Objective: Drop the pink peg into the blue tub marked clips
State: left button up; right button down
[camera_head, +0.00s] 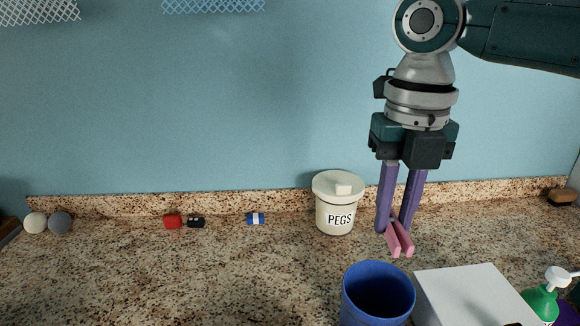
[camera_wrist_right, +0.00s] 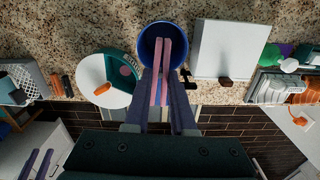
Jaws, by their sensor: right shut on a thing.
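The pink peg (camera_head: 399,240) hangs from my right gripper (camera_head: 397,224), prongs down, in the head view. The purple fingers are shut on it. The blue tub (camera_head: 378,300) stands on the counter, its open mouth up, below the peg and a little nearer to me. No marking shows on its visible side. In the right wrist view the peg (camera_wrist_right: 164,60) shows against the mouth of the tub (camera_wrist_right: 144,45); it is held above the tub. My left gripper (camera_wrist_right: 36,164) shows only at the lower left of the wrist view, fingers apart and empty.
A white box (camera_head: 468,296) stands right beside the tub. A cream jar marked PEGS (camera_head: 336,205) stands behind, near the wall. A green pump bottle (camera_head: 543,300) is at the right front. Small red (camera_head: 173,221) and blue (camera_head: 255,218) items lie along the back.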

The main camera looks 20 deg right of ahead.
pick_arm(q)
jog(key=f+b, duration=0.1)
jog(key=b, duration=0.1)
jog(key=f+b, duration=0.4)
jog(key=shift+w+d+f, duration=0.1)
jog(key=shift+w+d, duration=0.05)
jog(key=shift+d, duration=0.15)
pick_arm(e)
jog(key=f, duration=0.2)
jog(key=d+f, duration=0.1)
jog(key=f, duration=0.1)
jog(key=d+f, duration=0.1)
jog(key=f, duration=0.1)
jog(key=shift+w+d, duration=0.1)
jog(key=shift+d, duration=0.1)
pick_arm(q)
jog(key=shift+d, duration=0.1)
pick_arm(e)
jog(key=c, duration=0.7)
grip_release()
jog(key=shift+r, duration=0.1)
pick_arm(q)
jog(key=shift+f+b, duration=0.4)
jog(key=shift+f, duration=0.05)
pick_arm(e)
notch_tip(320, 180, up, 10)
send_over(400, 242)
jog(key=w+d, duration=0.4)
jog(key=shift+s+a, duration=0.1)
jog(key=shift+s, duration=0.15)
